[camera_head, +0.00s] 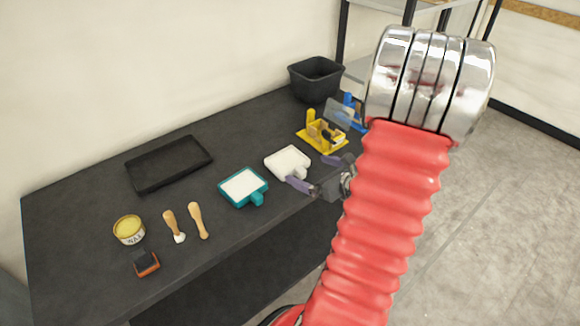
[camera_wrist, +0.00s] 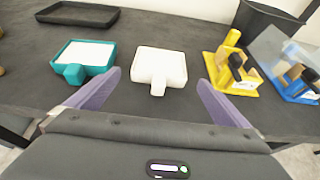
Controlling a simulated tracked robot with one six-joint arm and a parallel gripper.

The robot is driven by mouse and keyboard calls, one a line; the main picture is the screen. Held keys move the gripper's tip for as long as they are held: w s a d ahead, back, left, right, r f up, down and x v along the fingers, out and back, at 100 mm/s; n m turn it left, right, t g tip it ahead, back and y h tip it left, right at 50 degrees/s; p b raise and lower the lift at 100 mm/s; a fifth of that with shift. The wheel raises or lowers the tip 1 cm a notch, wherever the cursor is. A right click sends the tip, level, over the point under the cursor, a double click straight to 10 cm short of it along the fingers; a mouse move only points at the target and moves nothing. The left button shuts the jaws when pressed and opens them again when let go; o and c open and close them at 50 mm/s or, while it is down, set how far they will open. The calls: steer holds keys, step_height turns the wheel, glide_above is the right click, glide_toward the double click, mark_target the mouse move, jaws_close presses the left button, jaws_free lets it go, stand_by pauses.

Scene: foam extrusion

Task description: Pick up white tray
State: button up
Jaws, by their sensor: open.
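The white tray (camera_head: 287,162) lies flat on the dark table, between a teal tray and a yellow device. It is squarish with a short handle tab pointing toward the table's front edge. In the wrist view the white tray (camera_wrist: 159,68) sits ahead of my gripper, centred between the fingers, its handle toward me. My gripper (camera_wrist: 158,82) is open and empty, with a purple finger on each side. In the head view my gripper (camera_head: 318,174) is at the table's front edge beside the tray. Whether a finger touches the tray cannot be told.
The teal tray (camera_head: 240,187) is left of the white tray. The yellow device (camera_head: 323,136) and a blue device (camera_head: 352,110) are to its right. A black bin (camera_head: 315,79) and black tray (camera_head: 168,164) stand at the back. A wax tin (camera_head: 129,230) and wooden-handled tools are at left.

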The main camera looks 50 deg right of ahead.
mark_target(288, 161)
steer(key=x, duration=0.6)
steer(key=shift+w+f, duration=0.15)
steer(key=shift+w, duration=0.1)
steer(key=shift+w, duration=0.15)
steer(key=shift+x, duration=2.45)
steer(key=shift+d, duration=0.15)
steer(key=c, duration=0.8)
